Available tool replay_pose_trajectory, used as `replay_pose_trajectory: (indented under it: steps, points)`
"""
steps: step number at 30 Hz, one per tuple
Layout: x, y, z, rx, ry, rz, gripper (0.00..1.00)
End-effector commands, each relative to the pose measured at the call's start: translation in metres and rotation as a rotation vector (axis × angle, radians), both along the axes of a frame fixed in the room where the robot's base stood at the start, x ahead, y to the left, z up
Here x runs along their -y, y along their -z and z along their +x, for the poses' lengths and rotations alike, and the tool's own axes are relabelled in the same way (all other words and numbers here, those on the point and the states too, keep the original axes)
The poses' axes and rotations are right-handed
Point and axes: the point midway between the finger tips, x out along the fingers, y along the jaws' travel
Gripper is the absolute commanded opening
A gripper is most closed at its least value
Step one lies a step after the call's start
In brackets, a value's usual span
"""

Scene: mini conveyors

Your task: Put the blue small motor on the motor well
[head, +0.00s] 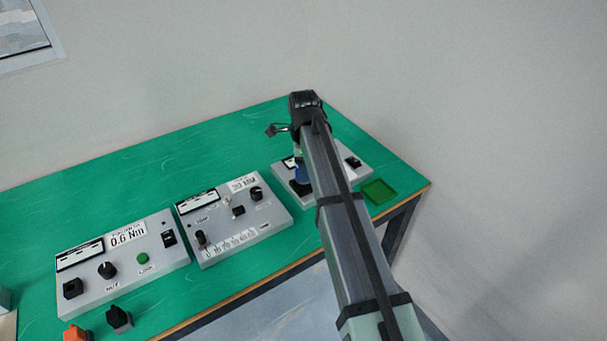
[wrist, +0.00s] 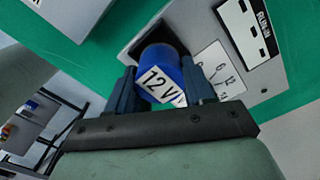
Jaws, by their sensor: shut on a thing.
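The blue small motor (wrist: 158,57), with a white "12 V" label, is between the two dark fingers of my gripper (wrist: 162,88) in the wrist view. My gripper is shut on it. In the head view a bit of the blue motor (head: 302,173) shows beside my arm, over the right-hand grey panel (head: 362,167). The motor is at or just above this panel; I cannot tell whether it touches. A dark patch (head: 299,188) on the panel below the motor may be the motor well; my arm and the motor hide much of that area.
Two more grey panels, one marked "0.6 Nm" (head: 150,262) and one with a slider scale (head: 228,222), stand to the left. A green tray (head: 378,191) is near the right table edge. Orange (head: 76,333) and black (head: 119,318) parts lie at the front left.

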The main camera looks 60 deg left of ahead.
Motion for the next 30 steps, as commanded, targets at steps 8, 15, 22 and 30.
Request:
replay_pose_trajectory:
  steps: [8, 15, 22, 30]
  points:
    - [0.0, 0.029, 0.0, 0.0, 0.0, 0.0, 0.06]
    - [0.0, 0.029, 0.0, 0.0, 0.001, 0.0, 0.06]
    - [0.0, 0.031, 0.0, 0.0, 0.001, 0.0, 0.6]
    - [0.0, 0.031, 0.0, 0.0, 0.001, 0.0, 0.78]
